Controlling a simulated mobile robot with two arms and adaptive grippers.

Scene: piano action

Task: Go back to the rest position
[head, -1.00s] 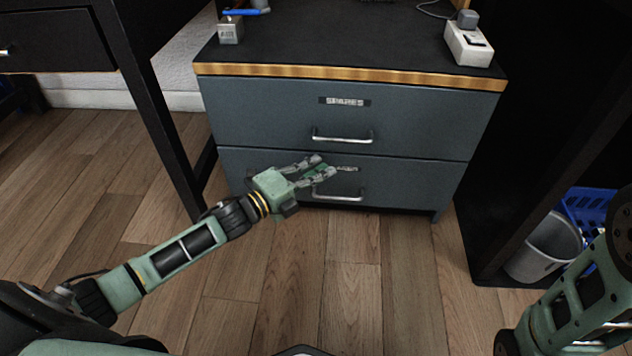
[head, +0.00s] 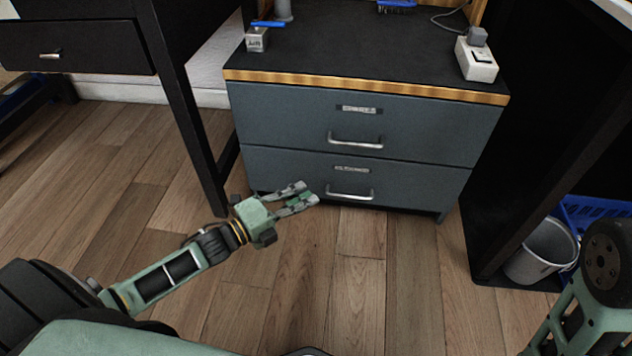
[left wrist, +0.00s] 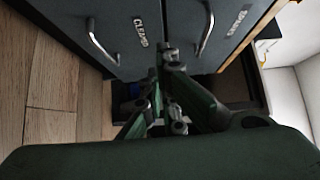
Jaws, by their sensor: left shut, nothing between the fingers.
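My left gripper (head: 308,194) is empty in the head view, its fingers together, in front of the lower left part of the grey drawer cabinet. It also shows in the left wrist view (left wrist: 172,85), close to the cabinet's front. The cabinet (head: 290,118) has two shut drawers with silver handles. The lower drawer's handle (head: 350,195) is right of my left fingertips and apart from them. My right arm (head: 590,310) shows at the lower right edge; its gripper is out of view.
A dark desk with a leg (head: 190,120) stands left of the cabinet. A white power block (head: 476,60) and a small metal block (head: 257,40) sit on the cabinet top. A grey bin (head: 541,250) and a blue crate (head: 590,212) are at right. The wooden floor in front is clear.

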